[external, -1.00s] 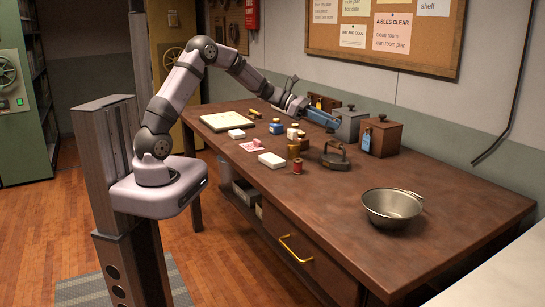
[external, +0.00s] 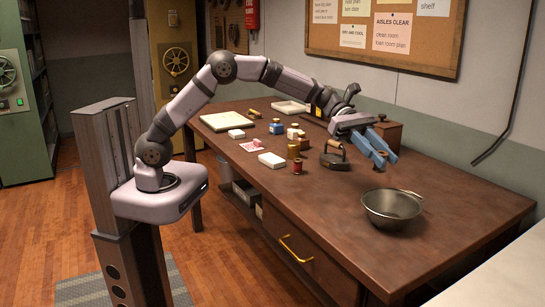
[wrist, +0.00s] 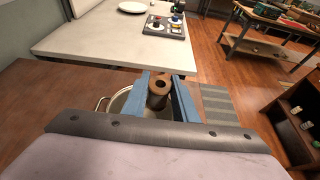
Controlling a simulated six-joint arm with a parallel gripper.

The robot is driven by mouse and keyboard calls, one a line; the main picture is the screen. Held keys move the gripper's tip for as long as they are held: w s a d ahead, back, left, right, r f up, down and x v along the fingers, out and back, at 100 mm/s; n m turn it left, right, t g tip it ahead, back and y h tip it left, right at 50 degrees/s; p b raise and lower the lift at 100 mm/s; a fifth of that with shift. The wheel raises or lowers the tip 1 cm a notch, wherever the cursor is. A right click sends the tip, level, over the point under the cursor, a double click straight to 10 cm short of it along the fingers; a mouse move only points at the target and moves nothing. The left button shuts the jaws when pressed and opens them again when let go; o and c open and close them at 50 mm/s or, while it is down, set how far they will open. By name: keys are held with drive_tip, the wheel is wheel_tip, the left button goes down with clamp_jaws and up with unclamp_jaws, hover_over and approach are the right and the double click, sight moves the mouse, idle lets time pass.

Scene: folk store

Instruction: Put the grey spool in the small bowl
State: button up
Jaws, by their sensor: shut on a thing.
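My gripper (external: 385,158) hangs above the table, to the upper left of the small metal bowl (external: 392,212) in the external view. In the wrist view its blue fingers (wrist: 163,80) are shut on a grey-brown spool (wrist: 157,92) with a round hole in its end. The spool is hard to make out in the external view. The bowl stands upright near the right end of the table and looks empty. Part of its rim and handle (wrist: 102,103) shows behind the fingers in the wrist view, with the rest hidden.
The table (external: 440,190) is clear around the bowl. A flat iron (external: 334,160) stands left of the gripper. A wooden box (external: 388,132) is behind the gripper.

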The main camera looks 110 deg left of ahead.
sight(376, 192)
drive_tip(key=shift+d+f, duration=0.1)
drive_tip(key=shift+d, duration=0.1)
drive_tip(key=shift+f+p, duration=0.5)
drive_tip(key=shift+f, duration=4.4)
drive_tip(key=shift+a+f, duration=0.1)
drive_tip(key=shift+f, duration=0.15)
drive_tip(key=o, duration=1.1)
drive_tip(key=shift+c, duration=0.2)
